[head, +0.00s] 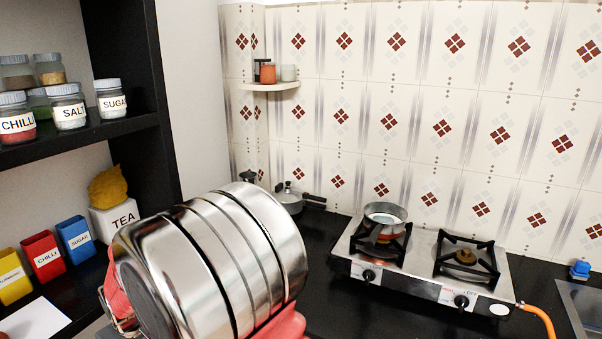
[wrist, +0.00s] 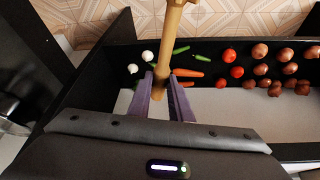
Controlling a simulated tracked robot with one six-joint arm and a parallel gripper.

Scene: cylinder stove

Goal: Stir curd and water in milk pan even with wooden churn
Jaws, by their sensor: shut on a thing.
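My gripper (wrist: 164,78) is in the wrist view, with its two purple fingers shut on the wooden churn (wrist: 173,30). The churn is a light brown rod that runs up from between the fingers and out of the top of the picture. Its far end is out of view, so I cannot see its head. In the head view, a small shiny metal pan (head: 385,213), which may be the milk pan, stands on the left burner of the stove. Its contents are not clear. Neither my gripper nor the churn shows in the head view.
Large stacked steel vessels (head: 215,265) fill the near middle of the head view. The two-burner stove (head: 408,281) has an empty right burner (head: 466,257) and an orange hose. A lidded cooker (head: 289,200) stands behind. Labelled jars line the left shelf (head: 75,142). Vegetables, including tomatoes (wrist: 236,72), show in the wrist view.

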